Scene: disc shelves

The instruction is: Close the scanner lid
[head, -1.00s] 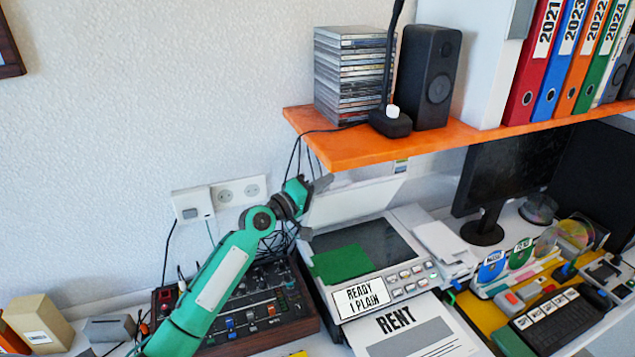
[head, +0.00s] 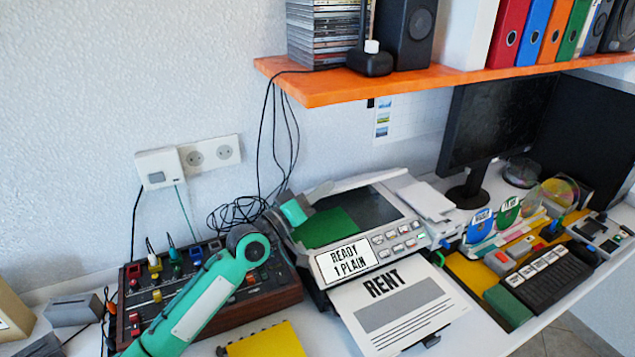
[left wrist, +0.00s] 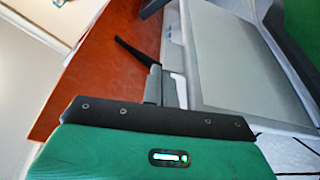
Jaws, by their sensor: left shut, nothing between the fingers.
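The scanner (head: 410,205) stands on the desk, with a green sheet (head: 325,228) on the left part of its dark glass. Its pale lid (head: 365,182) is raised at the back and shows as a narrow, slanted strip. My left gripper (head: 318,192) is shut and empty at the lid's left end. In the left wrist view, the shut fingers (left wrist: 152,80) lie close beside a grey panel (left wrist: 245,60), which appears to be the lid. I cannot tell whether they touch it. My right gripper is not in view.
An orange shelf (head: 400,84) overhangs the back of the desk. A mixer panel (head: 210,285) lies under my left arm. A RENT sheet (head: 395,305) sticks out of the scanner's front. Loose cables (head: 240,212) lie behind, and a monitor (head: 500,125) stands right.

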